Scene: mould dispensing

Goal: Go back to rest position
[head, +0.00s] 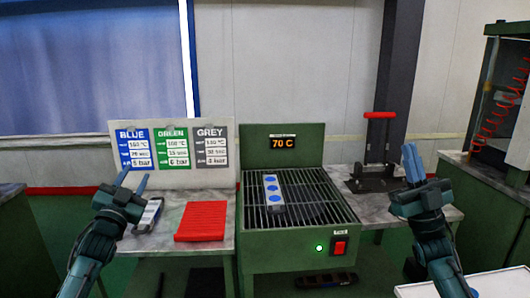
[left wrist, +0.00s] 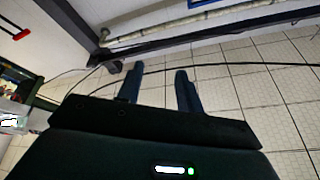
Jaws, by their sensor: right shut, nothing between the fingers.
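My left gripper (head: 132,181) is open and raised at the left of the head view, in front of the counter by the colour chart. In the left wrist view the same gripper (left wrist: 158,78) shows two parted fingers with nothing between them and floor tiles beyond. My right gripper (head: 412,163) is shut and empty, pointing up at the right of the head view, in front of the right counter. Both arms come in from the lower edge.
A green heater (head: 282,259) reading 70 C stands in the middle, with a blue-dotted mould (head: 273,197) on its grill. A red mat (head: 202,221) and a grey device (head: 148,216) lie on the left counter. A red-handled press (head: 378,178) stands on the right.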

